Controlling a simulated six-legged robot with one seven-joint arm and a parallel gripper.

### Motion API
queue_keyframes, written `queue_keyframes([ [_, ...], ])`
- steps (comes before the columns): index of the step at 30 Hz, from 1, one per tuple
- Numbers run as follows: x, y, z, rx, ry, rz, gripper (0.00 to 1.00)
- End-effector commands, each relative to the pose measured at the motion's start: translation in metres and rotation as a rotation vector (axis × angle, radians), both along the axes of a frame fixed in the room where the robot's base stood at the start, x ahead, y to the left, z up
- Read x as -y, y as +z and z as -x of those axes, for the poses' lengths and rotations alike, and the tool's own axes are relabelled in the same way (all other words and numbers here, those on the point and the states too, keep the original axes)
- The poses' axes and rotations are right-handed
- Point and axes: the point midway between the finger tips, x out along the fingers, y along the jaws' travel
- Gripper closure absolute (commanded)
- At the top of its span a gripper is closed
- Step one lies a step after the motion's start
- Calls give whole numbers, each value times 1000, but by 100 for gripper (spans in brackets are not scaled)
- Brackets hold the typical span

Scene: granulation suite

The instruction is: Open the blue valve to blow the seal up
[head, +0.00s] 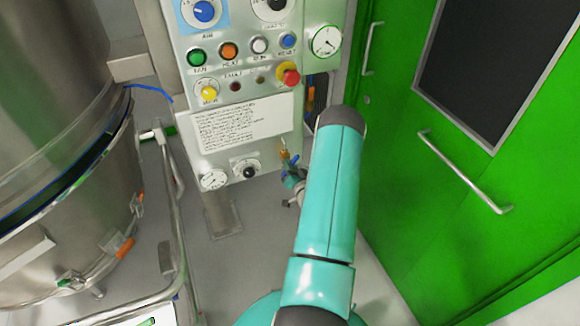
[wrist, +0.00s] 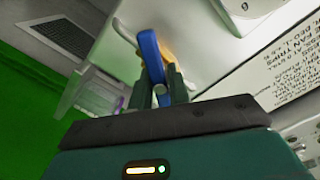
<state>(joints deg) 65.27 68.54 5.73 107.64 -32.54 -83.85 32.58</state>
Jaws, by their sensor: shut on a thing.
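The blue valve (head: 290,181) is low on the right side of the grey control panel, partly hidden behind my arm in the head view. In the wrist view its blue lever (wrist: 150,52) runs up and left from between my fingers. My gripper (wrist: 161,88) is shut on the lever. In the head view only a little of my gripper shows beside the valve. A dark gap with a blue edge (head: 62,187) runs around the steel vessel at the left; I cannot tell whether the seal there is blown up.
The control panel (head: 240,125) carries knobs, coloured buttons, a red stop button (head: 290,76) and gauges. A green door (head: 450,210) with a handle stands close at the right. A metal trolley frame (head: 172,225) stands at the left by the vessel.

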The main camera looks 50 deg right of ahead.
Motion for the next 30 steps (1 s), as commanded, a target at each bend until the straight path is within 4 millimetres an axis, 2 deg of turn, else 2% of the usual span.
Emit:
queue_keyframes([
  [15,0,0,1,-230,0,387,100],
  [30,0,0,2,-318,-1,537,100],
])
